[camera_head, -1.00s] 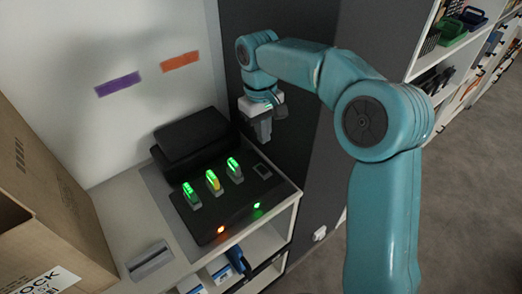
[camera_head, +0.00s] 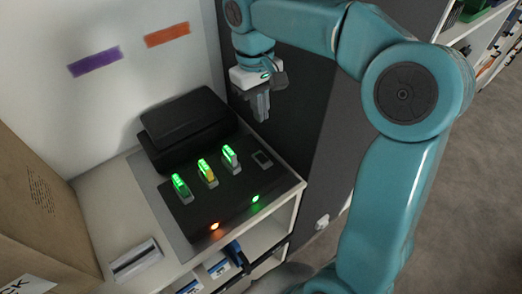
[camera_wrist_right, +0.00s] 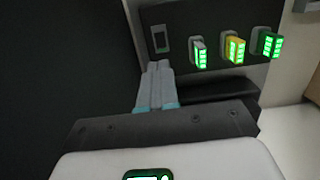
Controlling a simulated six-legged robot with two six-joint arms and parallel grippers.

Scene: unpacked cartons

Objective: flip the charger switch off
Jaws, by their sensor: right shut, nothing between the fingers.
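The black charger (camera_head: 234,205) sits on the pale shelf top with three battery modules, lit green and, on the middle one, yellow. Its switch (camera_head: 262,160) is a small framed rectangle at the right end of the panel. The wrist view also shows the switch (camera_wrist_right: 160,38), left of the lit batteries. I cannot tell which way the switch is set. An orange lamp (camera_head: 215,226) and a green lamp (camera_head: 256,198) glow on the charger's front. My right gripper (camera_head: 262,118) is shut, empty and pointing down, apart from the switch and behind it. My left gripper is out of view.
A cardboard box (camera_head: 40,205) stands at the left. A dark lidded block (camera_head: 188,128) rises behind the batteries. A grey-white plate (camera_head: 136,260) lies on the shelf top. A dark panel (camera_head: 300,110) stands behind my right gripper, with the white wall left of it.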

